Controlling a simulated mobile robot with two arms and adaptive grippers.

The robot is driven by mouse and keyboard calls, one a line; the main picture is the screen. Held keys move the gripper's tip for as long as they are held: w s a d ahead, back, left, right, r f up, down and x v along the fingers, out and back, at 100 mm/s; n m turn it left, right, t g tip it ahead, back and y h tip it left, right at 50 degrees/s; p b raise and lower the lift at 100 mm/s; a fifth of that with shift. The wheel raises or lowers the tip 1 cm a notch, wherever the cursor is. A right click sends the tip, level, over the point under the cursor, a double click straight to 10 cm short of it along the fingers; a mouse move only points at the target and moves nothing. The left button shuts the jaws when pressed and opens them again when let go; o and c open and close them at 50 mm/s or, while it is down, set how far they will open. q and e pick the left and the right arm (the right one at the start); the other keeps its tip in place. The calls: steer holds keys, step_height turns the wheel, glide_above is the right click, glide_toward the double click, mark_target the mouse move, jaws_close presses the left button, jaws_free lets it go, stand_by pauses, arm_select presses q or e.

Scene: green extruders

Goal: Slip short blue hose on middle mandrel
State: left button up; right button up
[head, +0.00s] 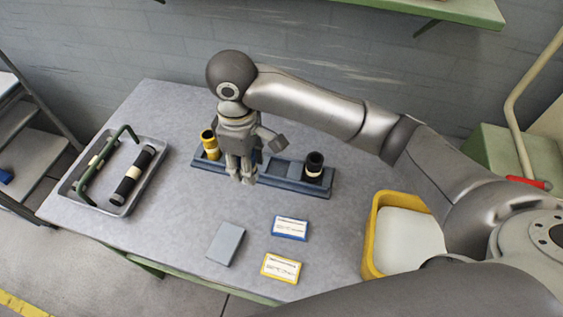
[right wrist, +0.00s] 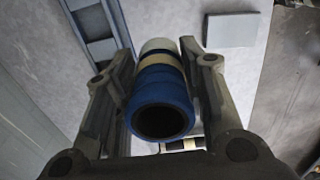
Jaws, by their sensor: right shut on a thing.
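The short blue hose (right wrist: 163,97) has a beige band and sits between the two fingers of my right gripper (right wrist: 158,52). Its dark open end faces the wrist camera. A pale round piece shows at its far end; I cannot tell whether it belongs to the hose or to a mandrel. My left gripper is not in view.
A yellow hose (head: 211,150) stands at the rack's left, a black one (head: 314,167) at its right. A grey tray (head: 122,210) holds a dark hose (head: 135,175). A yellow bin (head: 372,235) stands right. Cards (head: 281,267) and a grey block (head: 226,244) lie in front.

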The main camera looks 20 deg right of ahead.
steer(key=w+d+f, duration=0.2)
steer(key=w+d+f+p, duration=0.1)
steer(key=w+d+f, duration=0.1)
steer(key=d, duration=0.1)
steer(key=w+d+f+p, duration=0.1)
steer(key=w+d+f, duration=0.1)
steer(key=d+f, duration=0.1)
steer(key=shift+w+d+f, duration=0.25)
steer(key=shift+w+f, duration=0.05)
steer(key=shift+f, duration=0.2)
steer(key=f, duration=0.3)
steer(key=shift+w+d+f+p, duration=0.15)
steer(key=shift+w+d+p, duration=0.05)
steer(key=shift+d+p, duration=0.2)
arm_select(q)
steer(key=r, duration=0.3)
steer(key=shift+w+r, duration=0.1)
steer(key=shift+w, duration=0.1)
arm_select(e)
steer(key=shift+a+f, duration=0.1)
steer(key=shift+f, duration=0.15)
steer(key=shift+f, duration=0.15)
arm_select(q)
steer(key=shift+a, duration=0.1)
arm_select(e)
steer(key=o, duration=1.1)
steer(key=shift+o, duration=0.2)
